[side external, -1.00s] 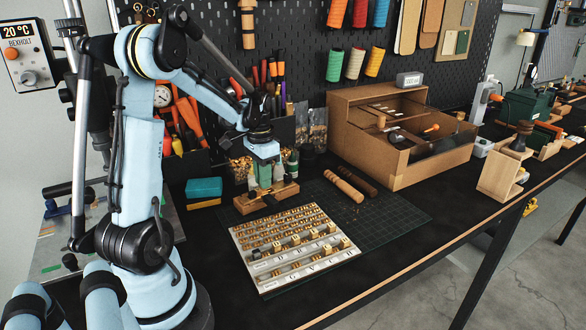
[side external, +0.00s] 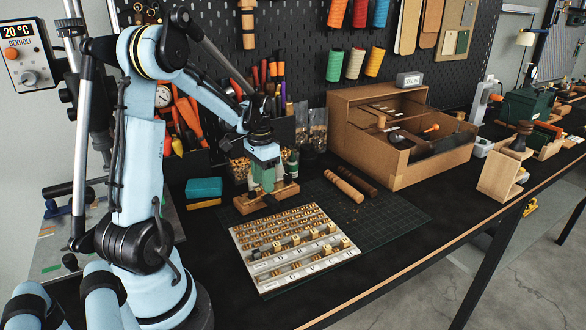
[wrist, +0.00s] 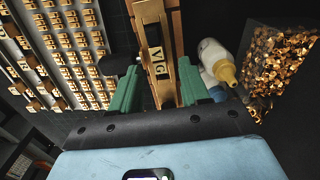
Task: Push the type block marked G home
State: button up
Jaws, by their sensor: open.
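The type block marked G (wrist: 160,68) sits in a narrow brass channel (wrist: 149,12), right against a block marked V (wrist: 156,52) in the wrist view. The channel is on a wooden holder (side external: 284,196) lying on the bench. My gripper (wrist: 158,78) is open, with one green finger on each side of the channel around the G end. In the side external view my gripper (side external: 264,182) points down over the holder. The lettered blocks are too small to make out there. I cannot tell whether either finger touches the G block.
A pale tray (side external: 262,285) of brass type blocks lies in front of the holder. A yellow-tipped bottle (wrist: 222,70) and a bag of brass pieces (wrist: 285,65) stand close beside the right finger in the wrist view. A turned wooden handle (side external: 345,186) lies right of the holder.

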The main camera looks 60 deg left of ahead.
jog(key=shift+r, duration=3.5)
